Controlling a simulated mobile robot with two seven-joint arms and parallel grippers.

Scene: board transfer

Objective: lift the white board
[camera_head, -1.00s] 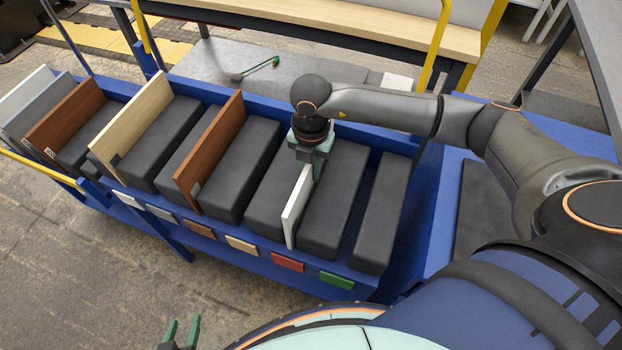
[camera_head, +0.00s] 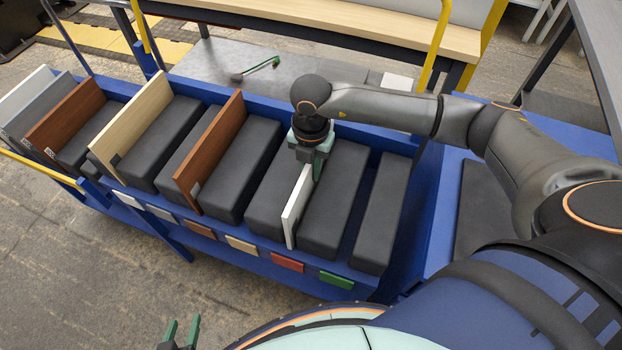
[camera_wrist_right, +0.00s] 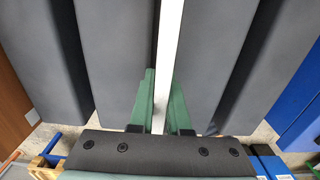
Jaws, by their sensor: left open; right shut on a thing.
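The white board (camera_head: 295,210) stands upright on edge in a slot between two dark grey padded blocks, in the right part of the blue rack. My right gripper (camera_head: 316,165) comes down from above and is shut on its top edge near the far end. In the right wrist view the white board (camera_wrist_right: 168,60) runs as a thin strip between the green fingers of my right gripper (camera_wrist_right: 161,105). The lower part of the board is hidden between the blocks. My left gripper (camera_head: 181,330) is open and empty at the bottom edge, in front of the rack.
The blue rack (camera_head: 420,215) also holds brown boards (camera_head: 215,150), a pale wood board (camera_head: 135,120) and a grey board (camera_head: 40,105), left of the white one. Coloured tags line its front. A green-handled tool (camera_head: 262,68) lies on the grey surface behind.

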